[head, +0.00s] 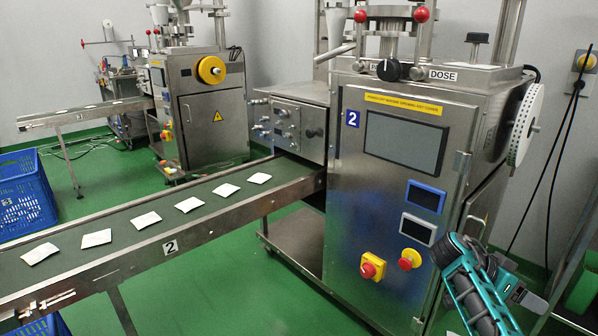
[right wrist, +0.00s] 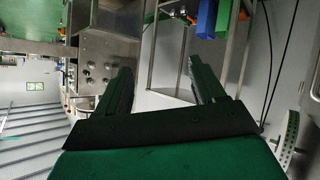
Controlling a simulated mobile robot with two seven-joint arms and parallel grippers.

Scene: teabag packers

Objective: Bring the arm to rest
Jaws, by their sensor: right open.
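My right arm (head: 470,285), teal and dark grey, shows at the lower right in the head view, in front of the packing machine numbered 2 (head: 350,180). My right gripper (right wrist: 157,78) shows in the right wrist view with its two dark fingers apart and nothing between them. In the head view its fingertips are hard to make out. My left arm and gripper are not in view.
A conveyor (head: 190,232) with several white teabag packets runs left from the machine. A second machine (head: 205,100) stands behind. Blue crates (head: 25,195) stand at the left. Black cables (head: 553,175) hang at the right. Green floor (head: 200,300) shows below the conveyor.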

